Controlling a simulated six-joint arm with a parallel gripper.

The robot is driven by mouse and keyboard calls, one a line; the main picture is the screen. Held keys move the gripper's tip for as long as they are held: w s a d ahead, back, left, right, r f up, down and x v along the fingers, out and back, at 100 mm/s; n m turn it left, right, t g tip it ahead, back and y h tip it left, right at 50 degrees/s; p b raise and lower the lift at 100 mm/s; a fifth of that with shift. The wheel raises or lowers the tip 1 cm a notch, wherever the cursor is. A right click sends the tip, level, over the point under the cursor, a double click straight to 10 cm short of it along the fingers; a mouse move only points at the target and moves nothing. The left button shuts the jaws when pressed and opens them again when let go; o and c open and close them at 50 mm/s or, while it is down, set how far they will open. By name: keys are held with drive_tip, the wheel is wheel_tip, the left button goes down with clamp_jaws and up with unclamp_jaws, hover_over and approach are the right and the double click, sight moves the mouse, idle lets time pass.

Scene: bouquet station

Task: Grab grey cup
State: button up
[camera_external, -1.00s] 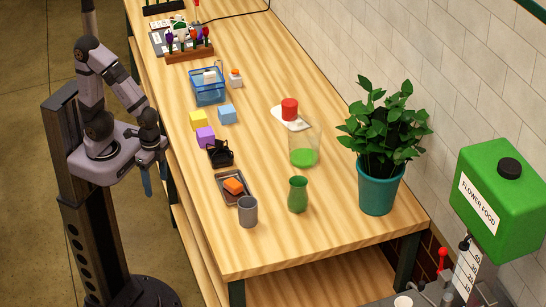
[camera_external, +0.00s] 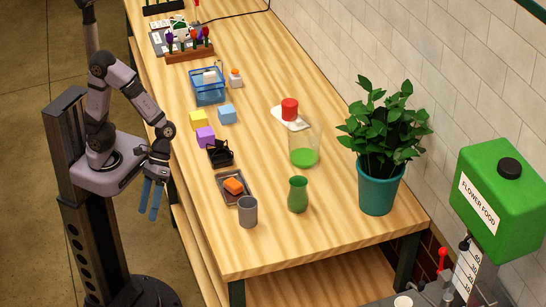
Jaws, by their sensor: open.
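The grey cup (camera_external: 247,212) stands upright near the front left edge of the wooden table, beside a small dark tray. My gripper (camera_external: 153,205) hangs off the table's left side, fingers pointing down. It is open and empty, well to the left of the cup and apart from it.
The table's front (camera_external: 300,247) is clear.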

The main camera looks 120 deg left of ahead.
sight(242, 200)
drive_tip(key=w+a+r+n+t+h+b, duration=0.1)
drive_tip(key=w+a+n+t, duration=0.1)
drive_tip(key=w+n+t, duration=0.2)
drive_tip(key=w+a+r+n+t+h+b, duration=0.1)
drive_tip(key=w+a+r+n+t+b, duration=0.1)
drive_tip(key=w+n, duration=0.3)
drive_tip(key=w+a+r+n+t+b, duration=0.2)
drive_tip(key=w+n+t, duration=0.3)
drive_tip(key=w, duration=0.5)
drive_tip(key=shift+w+t+h, duration=0.3)
drive_tip(key=shift+w+h, duration=0.05)
drive_tip(key=shift+h, duration=0.05)
drive_tip(key=w+a+n+t, duration=0.1)
drive_tip(key=a, duration=0.1)
drive_tip(key=w+a+n+t+y+b, duration=0.1)
drive_tip(key=a+n, duration=0.1)
drive_tip(key=w+a+r+n+t+y, duration=0.1)
drive_tip(key=w+a+n, duration=0.1)
drive_tip(key=shift+t, duration=0.3)
drive_tip(key=shift+w+a+n+t+y+b, duration=0.15)
drive_tip(key=shift+w+n+t+y+b, duration=0.1)
drive_tip(key=shift+n+y, duration=0.25)
drive_tip(key=shift+w+a+n+t+y+b, duration=0.15)
drive_tip(key=shift+n+t+y, duration=0.15)
drive_tip(key=shift+n, duration=0.3)
drive_tip(key=shift+p+x, duration=0.55)
drive_tip(key=shift+x, duration=0.9)
drive_tip(key=shift+p+x, duration=0.6)
drive_tip(key=shift+x, duration=1.55)
drive_tip(key=shift+c, duration=0.6)
